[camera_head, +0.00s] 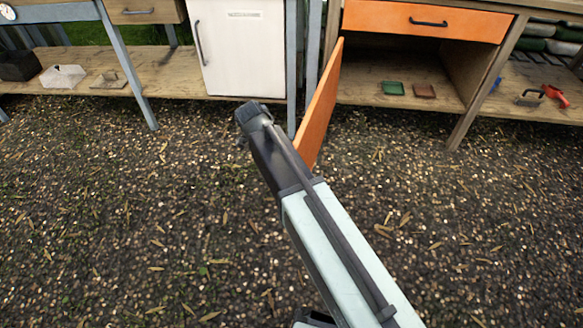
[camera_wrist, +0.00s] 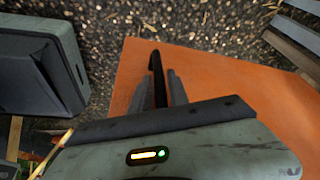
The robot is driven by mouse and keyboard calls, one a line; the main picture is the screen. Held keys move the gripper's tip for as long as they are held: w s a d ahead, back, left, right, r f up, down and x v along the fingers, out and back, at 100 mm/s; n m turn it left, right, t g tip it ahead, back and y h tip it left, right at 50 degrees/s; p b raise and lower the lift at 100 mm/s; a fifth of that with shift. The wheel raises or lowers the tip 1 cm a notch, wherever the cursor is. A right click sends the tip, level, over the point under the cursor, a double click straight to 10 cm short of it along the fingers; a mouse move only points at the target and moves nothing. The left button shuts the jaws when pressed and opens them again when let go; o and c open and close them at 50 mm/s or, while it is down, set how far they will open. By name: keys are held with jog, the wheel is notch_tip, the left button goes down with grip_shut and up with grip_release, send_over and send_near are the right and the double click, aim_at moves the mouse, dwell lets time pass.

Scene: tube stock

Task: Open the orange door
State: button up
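The orange door (camera_head: 320,110) stands swung out from its cabinet, roughly square to the front, seen almost edge-on in the head view. In the wrist view its orange face (camera_wrist: 235,85) fills the middle and right. A dark bar handle (camera_wrist: 156,66) on that face shows between the two fingers of my gripper (camera_wrist: 162,82). The fingers look apart, one on each side of the handle; whether either touches it is unclear. In the head view my gripper (camera_head: 250,115) is by the door's left side, and its fingertips and the handle are hidden.
The open cabinet holds a green tray (camera_head: 393,88) and a brown tray (camera_head: 425,91) below an orange drawer (camera_head: 425,20). A white door (camera_head: 240,50) is shut at the left. A wooden table leg (camera_head: 485,85) stands at the right. The gravel ground (camera_head: 130,220) is clear.

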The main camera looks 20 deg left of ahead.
jog(key=p+v, duration=0.7)
jog(key=v, duration=0.1)
jog(key=shift+f, duration=0.1)
dwell(0.4)
